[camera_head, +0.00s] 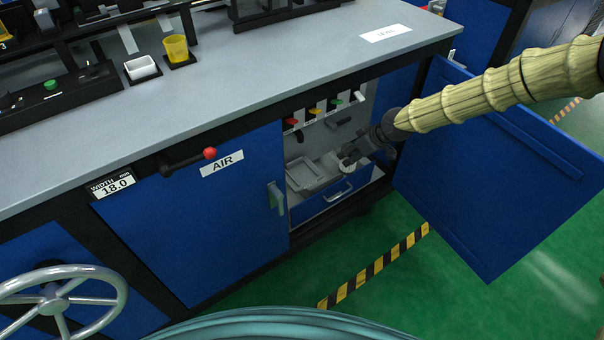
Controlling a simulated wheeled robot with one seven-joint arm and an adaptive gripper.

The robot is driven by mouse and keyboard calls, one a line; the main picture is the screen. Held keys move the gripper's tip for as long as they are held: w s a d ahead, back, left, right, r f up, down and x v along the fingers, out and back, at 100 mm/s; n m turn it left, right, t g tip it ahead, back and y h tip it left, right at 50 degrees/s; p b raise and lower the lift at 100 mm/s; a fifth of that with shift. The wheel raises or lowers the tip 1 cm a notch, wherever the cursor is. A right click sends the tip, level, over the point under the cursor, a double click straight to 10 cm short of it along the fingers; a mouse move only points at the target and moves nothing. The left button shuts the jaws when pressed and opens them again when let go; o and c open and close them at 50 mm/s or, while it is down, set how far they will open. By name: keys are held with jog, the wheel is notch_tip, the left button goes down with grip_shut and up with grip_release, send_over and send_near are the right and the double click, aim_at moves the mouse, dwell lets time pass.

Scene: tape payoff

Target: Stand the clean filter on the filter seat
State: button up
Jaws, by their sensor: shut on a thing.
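My gripper (349,158) reaches into the open cabinet under the bench, low and near its right side. It is shut on a small pale, round thing (348,168), which looks like the clean filter; the gripper covers part of it. The filter is small here, and I cannot tell whether it touches anything below. A grey tray-like part (307,174) lies on the cabinet floor to the left of the gripper. I cannot make out the filter seat; it may be hidden by the gripper and filter.
The cabinet's right door (500,165) stands open below my arm. The left door (215,215), marked AIR, is closed. Red, yellow and green valves (313,113) sit above the gripper. A drawer-like front with a handle (338,192) borders the opening. A yellow cup (176,48) stands on the bench.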

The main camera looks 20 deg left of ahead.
jog(key=shift+s+a+f+b, duration=0.35)
jog(key=shift+a+f+b, duration=0.4)
jog(key=shift+a, duration=1.9)
jog(key=shift+s+a+f+b, duration=0.3)
jog(key=shift+a+f+b, duration=0.5)
jog(key=shift+a, duration=1.8)
jog(key=shift+s+a+f+b, duration=0.45)
jog(key=shift+a+f, duration=0.45)
jog(key=shift+a, duration=1.75)
jog(key=shift+w+f, duration=0.1)
jog(key=shift+f, duration=0.05)
jog(key=o, duration=1.1)
jog(key=p+v, duration=0.2)
jog(key=v, duration=1)
